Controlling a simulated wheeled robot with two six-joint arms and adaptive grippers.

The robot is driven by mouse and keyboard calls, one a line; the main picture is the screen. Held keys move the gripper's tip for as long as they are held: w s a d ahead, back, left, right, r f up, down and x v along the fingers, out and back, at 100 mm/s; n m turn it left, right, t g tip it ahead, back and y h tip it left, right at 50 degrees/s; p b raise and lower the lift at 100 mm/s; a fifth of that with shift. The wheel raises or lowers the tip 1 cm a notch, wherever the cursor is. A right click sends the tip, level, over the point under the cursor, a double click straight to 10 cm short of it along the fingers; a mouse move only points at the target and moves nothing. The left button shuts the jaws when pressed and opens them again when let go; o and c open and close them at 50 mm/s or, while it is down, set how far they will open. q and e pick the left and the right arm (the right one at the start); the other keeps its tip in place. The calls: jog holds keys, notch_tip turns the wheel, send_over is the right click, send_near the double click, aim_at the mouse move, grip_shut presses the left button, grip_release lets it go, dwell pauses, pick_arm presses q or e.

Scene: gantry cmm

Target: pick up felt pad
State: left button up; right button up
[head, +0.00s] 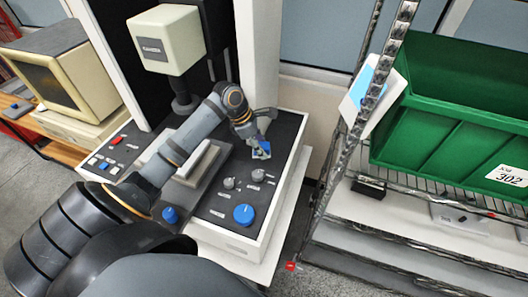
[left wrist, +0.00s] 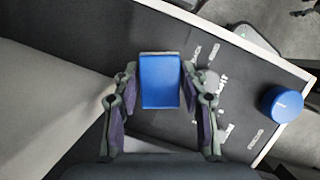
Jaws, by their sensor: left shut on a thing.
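The felt pad is a small blue block (left wrist: 160,82) with a pale far edge, in the middle of the left wrist view. My left gripper (left wrist: 160,100) has a finger on either side of it and is shut on it. In the head view the felt pad (head: 262,152) shows as a small blue patch at the tips of my left gripper (head: 262,146), over the dark top of the machine's console. I cannot tell whether the pad touches the surface. My right gripper is not in view.
The console (head: 215,210) carries a large blue knob (head: 243,214), a smaller blue knob (head: 170,214) and grey knobs near the gripper. A white column (head: 257,60) rises behind it. A wire rack with a green bin (head: 450,110) stands at the right, and an old monitor (head: 70,75) at the left.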

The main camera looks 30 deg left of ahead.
pick_arm(q)
jog(key=s+d+r+p, duration=0.1)
jog(key=s+r+p, duration=0.6)
jog(key=s+p, duration=0.5)
jog(key=shift+d+r+p, duration=0.2)
jog(key=shift+r+p, duration=0.15)
jog(key=shift+p, duration=0.4)
jog(key=shift+s+f, duration=0.1)
